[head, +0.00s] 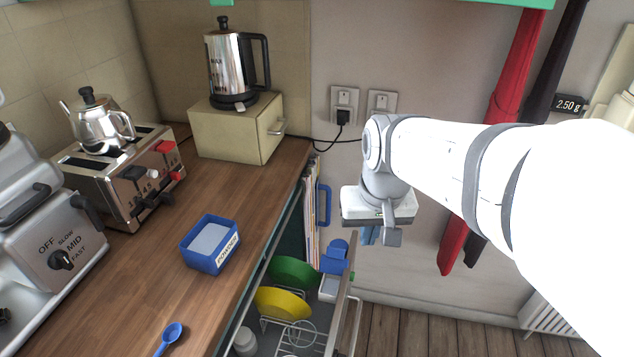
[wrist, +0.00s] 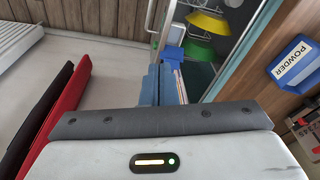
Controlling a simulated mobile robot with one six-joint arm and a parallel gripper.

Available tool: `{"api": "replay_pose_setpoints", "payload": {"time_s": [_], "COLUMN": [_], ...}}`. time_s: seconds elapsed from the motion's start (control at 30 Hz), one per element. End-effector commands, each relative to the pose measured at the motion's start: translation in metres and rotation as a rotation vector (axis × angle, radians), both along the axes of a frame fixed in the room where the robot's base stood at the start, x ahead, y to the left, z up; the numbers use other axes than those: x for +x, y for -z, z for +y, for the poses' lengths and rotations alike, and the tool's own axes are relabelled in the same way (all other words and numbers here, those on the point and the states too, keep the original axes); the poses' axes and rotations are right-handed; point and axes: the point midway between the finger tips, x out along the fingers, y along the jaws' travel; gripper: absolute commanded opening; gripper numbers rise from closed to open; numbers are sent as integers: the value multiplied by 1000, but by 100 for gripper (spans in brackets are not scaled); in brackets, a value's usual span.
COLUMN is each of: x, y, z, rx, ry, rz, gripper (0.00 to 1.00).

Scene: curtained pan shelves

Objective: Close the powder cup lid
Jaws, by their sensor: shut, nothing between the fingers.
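The gripper also shows in the wrist view (wrist: 159,72).
A rack holds a green bowl (head: 294,271) and a yellow bowl (head: 281,302). A blue powder box (head: 198,258), a blue spoon (head: 172,333), a toaster (head: 128,177) and a kettle (head: 232,70) on a beige box stand on the counter. Red and black cloths hang on the right wall.

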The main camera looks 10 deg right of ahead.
Motion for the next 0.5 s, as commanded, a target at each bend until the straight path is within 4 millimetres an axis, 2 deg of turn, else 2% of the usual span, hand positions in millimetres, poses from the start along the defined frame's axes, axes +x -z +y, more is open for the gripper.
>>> {"api": "replay_pose_setpoints", "payload": {"time_s": [0.03, 0.27, 0.5], "x": [17, 83, 151], "y": [4, 19, 56], "z": [-1, -4, -10], "rx": [6, 31, 55], "ry": [15, 90, 169], "rz": [29, 135, 246], "gripper": [0, 0, 0]}}
